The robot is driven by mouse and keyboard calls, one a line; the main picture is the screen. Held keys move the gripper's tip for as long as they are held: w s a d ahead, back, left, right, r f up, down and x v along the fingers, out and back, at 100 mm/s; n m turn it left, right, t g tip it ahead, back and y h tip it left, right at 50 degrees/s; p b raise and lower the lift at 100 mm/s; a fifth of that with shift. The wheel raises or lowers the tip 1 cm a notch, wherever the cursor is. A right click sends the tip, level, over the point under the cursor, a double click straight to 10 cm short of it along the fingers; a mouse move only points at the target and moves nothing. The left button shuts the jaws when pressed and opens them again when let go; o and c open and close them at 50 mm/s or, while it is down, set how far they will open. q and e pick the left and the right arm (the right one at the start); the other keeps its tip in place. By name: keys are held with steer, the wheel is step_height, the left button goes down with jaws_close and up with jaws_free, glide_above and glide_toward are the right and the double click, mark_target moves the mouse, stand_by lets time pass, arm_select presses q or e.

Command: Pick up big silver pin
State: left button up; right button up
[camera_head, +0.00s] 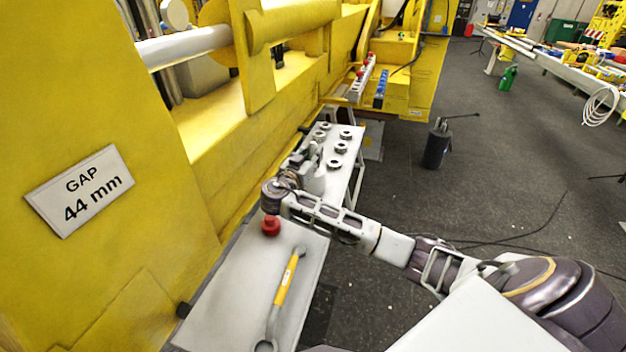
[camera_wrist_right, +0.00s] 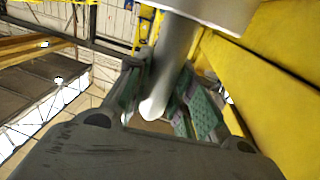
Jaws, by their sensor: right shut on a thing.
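The big silver pin (camera_wrist_right: 170,65) shows in the right wrist view as a smooth grey rod with a rounded end, lying between the finger pads. My right gripper (camera_wrist_right: 166,95) is shut on it. In the head view my right gripper (camera_head: 309,166) is over the near left part of the narrow light table. The pin cannot be told apart from the gripper there. My left gripper is in neither view.
Several grey ring-like parts (camera_head: 341,149) stand on the narrow table (camera_head: 350,170). A nearer grey table (camera_head: 222,300) holds a yellow-handled wrench (camera_head: 286,285) and a red knob-like part (camera_head: 270,226). The yellow machine (camera_head: 150,200) stands close on the left.

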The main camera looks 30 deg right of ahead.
jaws_close()
steer(key=shift+r, duration=0.1)
steer(key=shift+r, duration=0.1)
steer(key=shift+r, duration=0.35)
step_height(320, 180, up, 9)
steer(key=b, duration=0.2)
steer(key=shift+f+b, duration=0.1)
steer(key=shift+b, duration=0.2)
steer(key=shift+r, duration=0.35)
stand_by(0.4)
steer(key=shift+r, duration=0.85)
stand_by(0.4)
